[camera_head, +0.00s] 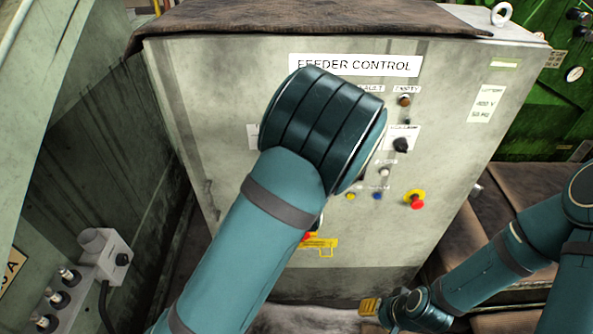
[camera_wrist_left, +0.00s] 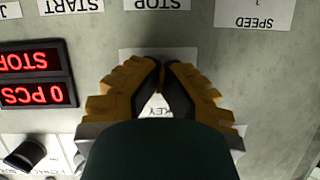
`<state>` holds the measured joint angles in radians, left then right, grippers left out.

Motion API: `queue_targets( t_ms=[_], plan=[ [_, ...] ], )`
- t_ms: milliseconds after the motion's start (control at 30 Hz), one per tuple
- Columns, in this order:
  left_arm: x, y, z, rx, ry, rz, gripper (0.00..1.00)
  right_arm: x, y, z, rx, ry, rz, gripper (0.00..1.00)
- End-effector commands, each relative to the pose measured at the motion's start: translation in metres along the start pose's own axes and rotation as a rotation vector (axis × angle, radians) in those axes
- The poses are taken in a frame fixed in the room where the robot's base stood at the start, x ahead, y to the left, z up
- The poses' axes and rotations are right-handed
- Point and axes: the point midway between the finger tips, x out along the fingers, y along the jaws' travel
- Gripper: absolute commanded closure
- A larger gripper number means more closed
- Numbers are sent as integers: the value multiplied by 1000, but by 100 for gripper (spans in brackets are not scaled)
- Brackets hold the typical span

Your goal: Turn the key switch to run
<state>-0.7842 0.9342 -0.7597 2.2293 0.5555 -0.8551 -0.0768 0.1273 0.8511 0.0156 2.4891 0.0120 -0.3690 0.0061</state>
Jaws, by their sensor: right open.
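The grey feeder control cabinet (camera_head: 440,105) stands in front of me in the head view. My left arm crosses its panel and hides its middle, so the left gripper does not show there. In the left wrist view my left gripper (camera_wrist_left: 161,72) is at the panel, over a white plate (camera_wrist_left: 157,106) lettered KEY. Its yellow and black fingers come close together at the tips. The key switch itself is hidden by the fingers, and I cannot tell whether they hold it. My right gripper (camera_head: 371,306) is open, low and away from the panel, near the cabinet's foot.
On the panel are a black selector knob (camera_head: 402,145), a red emergency button on yellow (camera_head: 416,200) and small coloured buttons. A red STOP display (camera_wrist_left: 36,78) is beside the left gripper. A grey wall with a switch box (camera_head: 104,255) stands close at left.

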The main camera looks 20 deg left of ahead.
Motion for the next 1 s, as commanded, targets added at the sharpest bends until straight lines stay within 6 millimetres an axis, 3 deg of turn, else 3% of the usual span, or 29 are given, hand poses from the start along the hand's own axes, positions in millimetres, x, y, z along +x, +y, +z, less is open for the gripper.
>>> queue_targets(
  t_ms=[500, 1000],
  plan=[
    [0, 1, -5, 415, 10, -172, 100, -35, -12, -10, 5, 18, -2, 53],
    [1, 1, -4, 582, 10, -244, 100, -45, -16, -11, 5, 17, -4, 53]
  ],
)
